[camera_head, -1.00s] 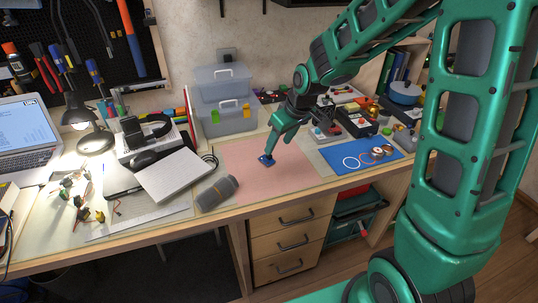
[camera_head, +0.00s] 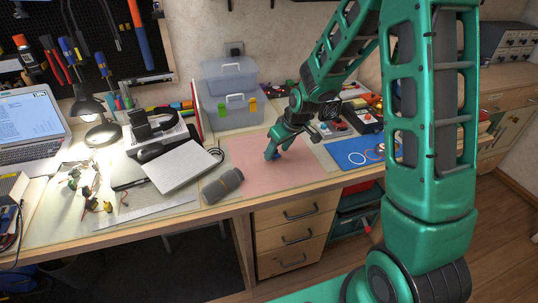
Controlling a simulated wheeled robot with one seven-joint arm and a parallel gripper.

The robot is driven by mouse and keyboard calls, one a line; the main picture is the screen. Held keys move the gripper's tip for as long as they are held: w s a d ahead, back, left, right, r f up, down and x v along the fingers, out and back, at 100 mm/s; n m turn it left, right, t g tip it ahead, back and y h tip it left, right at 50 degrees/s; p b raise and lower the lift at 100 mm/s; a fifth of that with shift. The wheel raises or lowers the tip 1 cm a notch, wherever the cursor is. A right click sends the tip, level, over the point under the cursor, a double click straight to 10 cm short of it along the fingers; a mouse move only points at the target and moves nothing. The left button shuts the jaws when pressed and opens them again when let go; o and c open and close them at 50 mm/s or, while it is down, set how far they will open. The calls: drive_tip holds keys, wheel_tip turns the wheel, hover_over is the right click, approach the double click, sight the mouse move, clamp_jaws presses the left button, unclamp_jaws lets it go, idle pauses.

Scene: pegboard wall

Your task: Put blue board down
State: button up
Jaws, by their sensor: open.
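The blue board (camera_head: 277,155) is a small dark blue piece low at my gripper's fingertips, mostly hidden by the fingers. It appears to be at or just above the pink mat (camera_head: 308,179); I cannot tell whether it fully rests there. My gripper (camera_head: 273,155) is open, pointing down over the middle of the pink mat, with its fingers around or beside the board.
A grey rolled cylinder (camera_head: 222,185) lies at the mat's left front. Clear toolboxes (camera_head: 230,95) stand behind the mat. A blue mat (camera_head: 352,153) with rings lies to the right. The front of the pink mat is clear.

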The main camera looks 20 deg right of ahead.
drive_tip(key=shift+w+a+f, duration=0.1)
drive_tip(key=shift+w+f, duration=0.15)
drive_tip(key=shift+f, duration=0.3)
drive_tip(key=shift+c, duration=0.7)
drive_tip(key=c, duration=1.1)
drive_tip(key=shift+o, duration=0.2)
drive_tip(key=shift+r, duration=0.1)
